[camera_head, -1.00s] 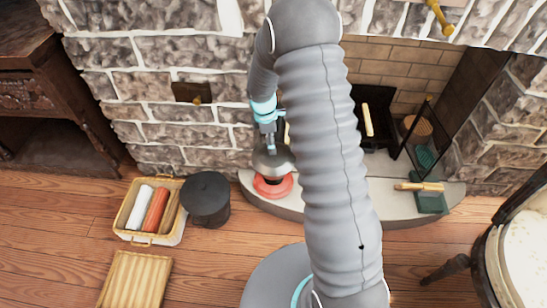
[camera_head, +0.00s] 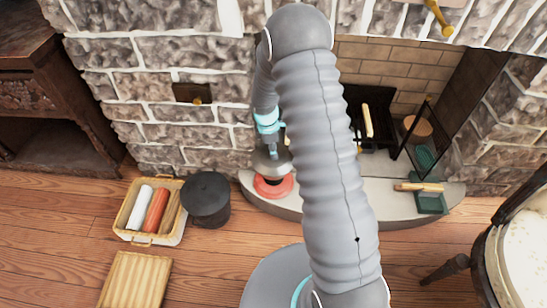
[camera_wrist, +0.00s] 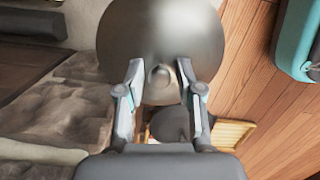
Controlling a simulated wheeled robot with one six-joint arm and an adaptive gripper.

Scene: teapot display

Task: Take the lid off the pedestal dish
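A grey metallic domed lid (camera_head: 262,161) with a small knob sits over the red pedestal dish (camera_head: 273,188) on the hearth's left end. The lid fills the upper middle of the wrist view (camera_wrist: 162,30), its knob (camera_wrist: 160,78) facing my wrist camera. My gripper (camera_wrist: 160,70) is open, one finger on each side of the knob, with a visible gap on both sides. In the head view my gripper (camera_head: 271,151) points down just above the lid. The dish's inside is hidden by the lid, and my arm covers part of the hearth.
A dark lidded bucket (camera_head: 207,198) stands left of the hearth (camera_head: 285,209), beside a basket (camera_head: 137,222) of rolled cloths. A stone wall (camera_head: 155,50) is close behind the dish. A green dustpan (camera_head: 430,203) with a wooden-handled brush lies on the hearth's right.

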